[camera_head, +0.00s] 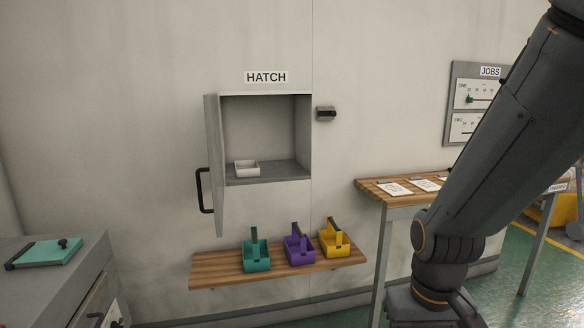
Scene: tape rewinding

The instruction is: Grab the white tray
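A small white tray (247,168) sits on the floor of the wall hatch (268,182), towards its left side. It looks empty. The hatch door (213,160) stands open, swung out on the left, with a dark handle (205,191) on it. My gripper is not in view; only my dark arm shows at the right, well to the right of the hatch and apart from the tray.
Below the hatch, a wooden shelf (215,271) holds teal (257,258), purple (299,252) and yellow (334,244) caddies. A wooden table (372,189) with papers is at right. A grey cabinet (60,285) with a teal item (46,252) is at left.

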